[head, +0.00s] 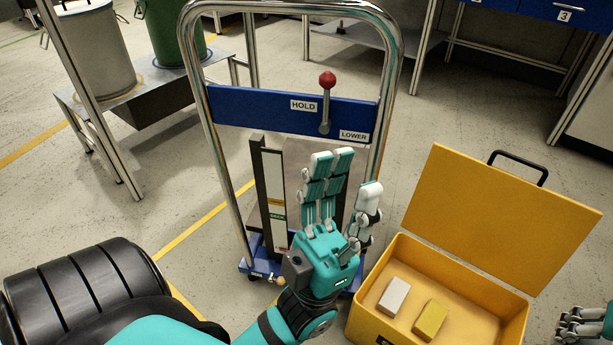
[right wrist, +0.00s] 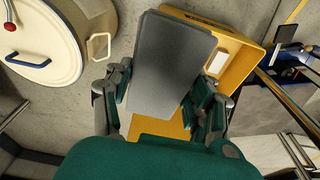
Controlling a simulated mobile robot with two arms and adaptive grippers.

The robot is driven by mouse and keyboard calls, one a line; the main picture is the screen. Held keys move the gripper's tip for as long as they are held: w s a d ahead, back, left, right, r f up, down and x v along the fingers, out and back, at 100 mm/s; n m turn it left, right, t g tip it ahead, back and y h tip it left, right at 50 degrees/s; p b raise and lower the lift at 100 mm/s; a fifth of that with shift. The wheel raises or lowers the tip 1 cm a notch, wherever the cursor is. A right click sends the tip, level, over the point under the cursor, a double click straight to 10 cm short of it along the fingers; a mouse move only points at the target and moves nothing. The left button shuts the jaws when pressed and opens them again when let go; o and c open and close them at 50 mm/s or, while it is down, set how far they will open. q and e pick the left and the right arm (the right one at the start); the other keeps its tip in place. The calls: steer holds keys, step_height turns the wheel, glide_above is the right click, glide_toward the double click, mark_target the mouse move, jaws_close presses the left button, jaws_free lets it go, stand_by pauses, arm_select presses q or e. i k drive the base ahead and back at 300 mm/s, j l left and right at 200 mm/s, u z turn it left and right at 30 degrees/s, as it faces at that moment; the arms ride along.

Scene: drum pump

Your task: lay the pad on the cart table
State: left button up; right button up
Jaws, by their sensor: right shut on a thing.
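A flat grey pad (right wrist: 172,62) shows in the right wrist view. My right gripper (right wrist: 165,105) is shut on its near end, and the pad extends away over the yellow box. In the head view only part of my right gripper (head: 585,325) shows at the lower right edge, and the pad is out of view. The cart (head: 230,100) has a chrome handle, a blue panel and a red-knobbed lever. My left gripper (head: 350,176) is open and empty in front of the cart, below the LOWER label. It hides part of the cart, and the cart's table is not clearly visible.
An open yellow box (head: 440,260) on the floor at right holds a white block (head: 394,297) and a yellow block (head: 430,320). A low bench (head: 155,115) with drums stands at the left. A lidded cream drum (right wrist: 45,45) shows in the right wrist view.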

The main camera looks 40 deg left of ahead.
mark_target(290, 186)
steer(key=k+z, duration=0.1)
steer(key=z, duration=0.65)
steer(key=k+z, duration=0.15)
steer(key=z, duration=0.2)
steer(key=k+j, duration=0.15)
steer(key=j, duration=0.2)
steer(key=k+j, duration=0.15)
steer(key=j, duration=0.25)
steer(key=k+j, duration=0.15)
steer(key=j, duration=0.2)
steer(key=k+j, duration=0.15)
steer(key=j, duration=0.2)
steer(key=k+j+z, duration=0.1)
steer(key=j, duration=0.3)
steer(key=k+j, duration=0.2)
steer(key=j, duration=0.15)
